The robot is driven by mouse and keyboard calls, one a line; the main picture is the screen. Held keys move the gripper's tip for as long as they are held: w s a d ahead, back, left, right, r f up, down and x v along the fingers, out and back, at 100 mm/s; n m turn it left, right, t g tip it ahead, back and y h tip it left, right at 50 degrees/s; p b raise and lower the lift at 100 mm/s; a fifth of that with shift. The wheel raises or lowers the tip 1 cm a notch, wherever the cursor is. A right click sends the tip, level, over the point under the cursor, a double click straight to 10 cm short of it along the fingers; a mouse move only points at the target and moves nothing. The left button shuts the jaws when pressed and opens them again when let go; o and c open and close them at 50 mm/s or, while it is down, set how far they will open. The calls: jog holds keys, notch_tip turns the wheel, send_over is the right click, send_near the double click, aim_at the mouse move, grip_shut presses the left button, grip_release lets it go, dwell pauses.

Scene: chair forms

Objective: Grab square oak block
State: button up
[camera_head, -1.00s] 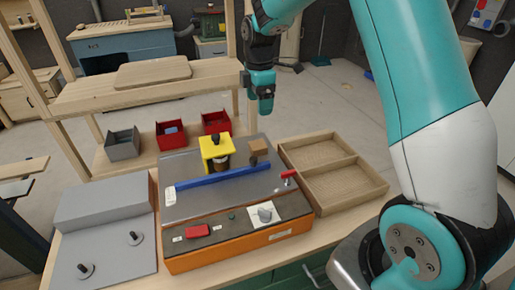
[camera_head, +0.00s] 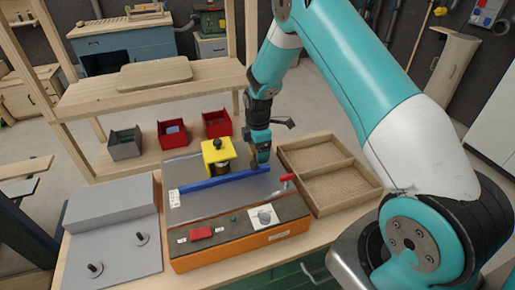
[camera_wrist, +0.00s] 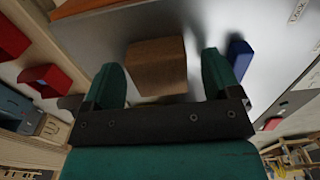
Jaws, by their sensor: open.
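The square oak block (camera_wrist: 157,67) is a brown wooden cube on the grey metal plate of the machine. In the wrist view it lies between the two fingers of my open gripper (camera_wrist: 165,80), with a gap to the finger on each side. In the head view my gripper (camera_head: 260,160) is low over the plate, right of the yellow fixture, and hides the block. I cannot tell how far the fingertips reach down beside the block.
The yellow fixture (camera_head: 217,152) with a black knob stands just left of my gripper. A blue bar (camera_head: 215,181) runs along the plate in front. A red-handled lever (camera_head: 289,177) and a two-part wooden tray (camera_head: 326,203) are to the right. Red bins (camera_head: 216,124) stand behind.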

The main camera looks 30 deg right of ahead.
jog(key=shift+f, duration=0.2)
jog(key=c, duration=1)
jog(key=shift+r, duration=0.1)
